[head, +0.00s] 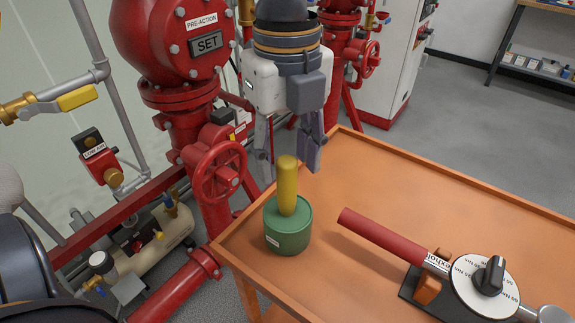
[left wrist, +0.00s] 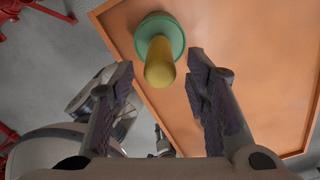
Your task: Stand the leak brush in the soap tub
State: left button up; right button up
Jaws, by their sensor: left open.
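The leak brush shows as a thick yellow handle (head: 287,187), standing upright in the green soap tub (head: 288,236) with its lower end hidden inside. The tub has a small white label and stands at the near left corner of the orange cart top. My left gripper (head: 289,172) is open and points down at the handle. In the left wrist view, the handle's yellow end (left wrist: 159,73) lies between the open fingertips (left wrist: 161,68), apart from both, with the green tub (left wrist: 152,35) beyond. My right gripper is not in view.
A device with a red handle (head: 382,236) and a round white dial lies right of the tub on the orange cart (head: 470,200). Red valve piping with a handwheel (head: 217,170) stands close behind and left. The cart's back middle is clear.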

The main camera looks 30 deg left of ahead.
pick_arm(q)
notch_tip(320, 180, up, 10)
jog(key=shift+f, duration=0.15)
dwell(0.3)
